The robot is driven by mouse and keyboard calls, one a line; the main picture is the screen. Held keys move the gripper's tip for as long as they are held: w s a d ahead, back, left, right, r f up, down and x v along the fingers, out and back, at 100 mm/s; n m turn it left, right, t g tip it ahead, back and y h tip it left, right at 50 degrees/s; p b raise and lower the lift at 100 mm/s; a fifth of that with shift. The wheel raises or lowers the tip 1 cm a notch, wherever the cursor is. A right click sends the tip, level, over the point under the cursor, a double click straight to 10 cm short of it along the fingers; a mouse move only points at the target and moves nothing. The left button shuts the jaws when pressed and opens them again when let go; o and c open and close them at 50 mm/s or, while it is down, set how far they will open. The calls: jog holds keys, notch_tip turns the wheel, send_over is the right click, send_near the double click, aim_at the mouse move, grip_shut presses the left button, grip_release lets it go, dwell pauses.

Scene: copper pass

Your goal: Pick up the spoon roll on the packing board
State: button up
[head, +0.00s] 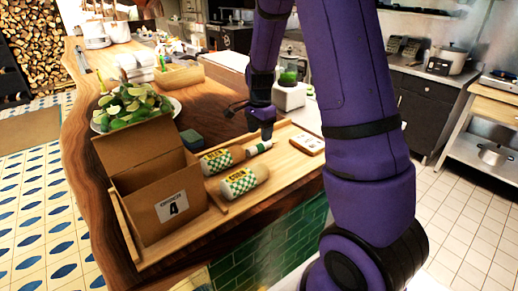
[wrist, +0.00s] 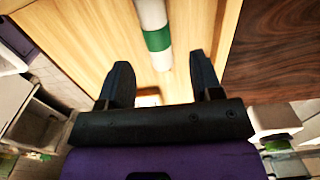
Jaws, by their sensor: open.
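The spoon roll, a slim white roll with a green band, lies on the packing board (head: 288,133) near its back, at the far end of the labelled containers (head: 260,147). In the wrist view the roll (wrist: 152,18) runs from the top edge down to between my fingertips, its near end in the gap. My gripper (head: 258,122) is over the roll, fingers pointing down; the wrist view shows it open (wrist: 160,68), a finger on either side with nothing held. I cannot tell whether a finger touches the roll.
Two green-checked containers (head: 240,184) lie left of the roll. An open cardboard box (head: 160,205) marked 4 stands at the board's left end. A small pale card (head: 307,143) lies to the right. A plate of green and pale pieces (head: 130,105) sits behind the box.

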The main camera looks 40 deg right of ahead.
aim_at(260, 145)
jog(key=shift+s+a+f, duration=0.1)
jog(key=shift+s+f, duration=0.05)
jog(key=shift+f, duration=2.55)
jog(key=c, duration=1)
